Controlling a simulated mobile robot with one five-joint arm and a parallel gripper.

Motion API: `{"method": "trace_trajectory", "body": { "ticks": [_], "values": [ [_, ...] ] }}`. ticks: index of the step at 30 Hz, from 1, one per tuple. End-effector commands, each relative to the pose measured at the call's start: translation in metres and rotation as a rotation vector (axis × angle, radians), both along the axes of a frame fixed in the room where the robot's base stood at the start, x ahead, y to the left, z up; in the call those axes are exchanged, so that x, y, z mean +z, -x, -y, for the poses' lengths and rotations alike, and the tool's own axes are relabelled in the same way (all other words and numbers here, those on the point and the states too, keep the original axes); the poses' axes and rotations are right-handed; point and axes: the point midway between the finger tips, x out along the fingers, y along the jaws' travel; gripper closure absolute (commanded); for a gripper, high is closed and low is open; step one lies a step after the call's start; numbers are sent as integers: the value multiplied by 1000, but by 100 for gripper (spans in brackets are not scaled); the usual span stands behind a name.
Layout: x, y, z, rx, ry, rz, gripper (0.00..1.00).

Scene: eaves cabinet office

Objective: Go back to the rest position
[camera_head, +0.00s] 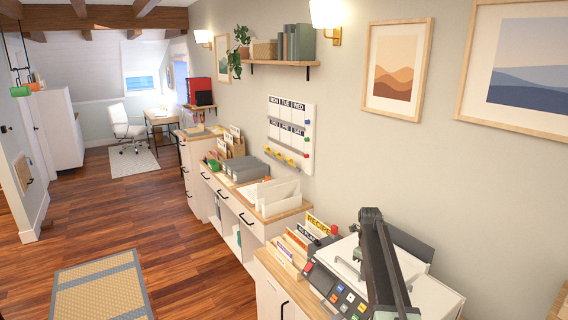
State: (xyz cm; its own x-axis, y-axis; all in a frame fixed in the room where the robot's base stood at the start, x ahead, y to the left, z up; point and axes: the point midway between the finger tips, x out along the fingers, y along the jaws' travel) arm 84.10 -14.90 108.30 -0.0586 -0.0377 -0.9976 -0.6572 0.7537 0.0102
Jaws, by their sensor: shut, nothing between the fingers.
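A dark arm link (385,265), which I take to be my own, rises from the bottom edge at the lower right. It stands in front of a white and grey office machine with a panel of coloured buttons (345,297) and hides part of it. The link's upper end shows against the machine and the wall. I cannot make out any gripper fingers in this view.
A row of white cabinets with wooden tops (262,230) runs along the right wall, holding paper trays (277,195) and file boxes. A rug (100,288) lies on the open wooden floor at left. A white chair (126,125) and desk stand far back.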

Motion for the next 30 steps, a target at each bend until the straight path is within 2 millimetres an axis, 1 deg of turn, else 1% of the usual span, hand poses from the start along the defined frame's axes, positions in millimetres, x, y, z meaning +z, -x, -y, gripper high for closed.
{"method": "trace_trajectory", "body": {
  "ticks": [1,2,3,5,6,8,9,11,12,14,15,18,20,22,25,30],
  "values": [
    [-28,27,-24,62,-4,0,100],
    [-36,38,-37,114,-8,0,100],
    [-46,54,-52,194,-13,1,100],
    [-61,82,-75,345,-22,0,100],
    [-71,102,-90,462,-30,-1,100],
    [-86,135,-110,671,-41,-2,100],
    [-94,158,-122,828,-50,-2,100],
    [-103,191,-136,1076,-62,-2,100],
    [-106,210,-142,1239,-69,-2,100],
    [-107,235,-148,1477,-77,-3,100],
    [-104,249,-149,1628,-82,-4,100],
    [-102,270,-149,1964,-87,-7,100],
    [-101,272,-150,2129,-89,-10,100],
    [-101,268,-150,2273,-89,-14,100],
    [-101,267,-151,2392,-89,-19,100],
    [-101,267,-151,2430,-90,-21,100]
  ]
}}
